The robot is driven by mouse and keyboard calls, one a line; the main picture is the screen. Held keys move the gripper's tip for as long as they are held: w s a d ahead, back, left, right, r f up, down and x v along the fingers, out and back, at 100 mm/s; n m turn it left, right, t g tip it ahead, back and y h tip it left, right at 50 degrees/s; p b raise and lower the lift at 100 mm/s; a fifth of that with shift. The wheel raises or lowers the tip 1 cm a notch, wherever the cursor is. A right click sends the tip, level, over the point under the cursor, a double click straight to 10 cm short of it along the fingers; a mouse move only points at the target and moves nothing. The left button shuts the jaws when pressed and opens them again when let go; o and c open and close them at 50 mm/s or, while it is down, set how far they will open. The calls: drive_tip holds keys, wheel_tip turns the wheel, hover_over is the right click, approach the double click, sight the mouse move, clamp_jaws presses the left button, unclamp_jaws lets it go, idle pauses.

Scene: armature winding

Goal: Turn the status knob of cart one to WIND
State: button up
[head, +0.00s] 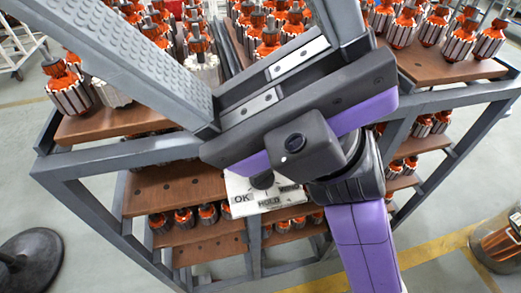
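A white status plate (240,186) sits on the front of the grey cart (85,160). It reads OK on its left and HOLD at its bottom.
Copper-wound armatures (68,86) stand in rows on the cart's brown top boards, with more on the lower shelves (175,188). A dark round base (30,262) stands on the floor at lower left. Floor between is free.

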drive_tip(key=s+a+f+n+h+p, duration=0.1)
drive_tip(key=s+a+f+n+h, duration=0.4)
drive_tip(key=a+h, duration=0.45)
wheel_tip(320, 180, down, 7)
drive_tip(key=m+t+h, duration=0.1)
drive_tip(key=t+h, duration=0.3)
drive_tip(key=h, duration=0.2)
drive_tip(key=w+d+f+m+t+h+p, duration=0.2)
drive_tip(key=w+d+f+t+h, duration=0.1)
drive_tip(key=w+f+t+h, duration=0.25)
drive_tip(key=w+d+m+t+h, duration=0.1)
drive_tip(key=w+d, duration=0.2)
drive_tip(key=w, duration=0.1)
drive_tip(key=w+d+t+h, duration=0.2)
drive_tip(key=w+d, duration=0.1)
drive_tip(key=w, duration=0.1)
drive_tip(key=w+d+m+t+h, duration=0.1)
drive_tip(key=w+d, duration=0.2)
drive_tip(key=w, duration=0.1)
drive_tip(key=shift+d+f+m+t, duration=0.2)
drive_tip(key=shift+m+t, duration=0.05)
drive_tip(key=shift+m, duration=0.05)
drive_tip(key=shift+f+p, duration=1)
drive_tip(key=shift+f, duration=2.85)
clamp_jaws()
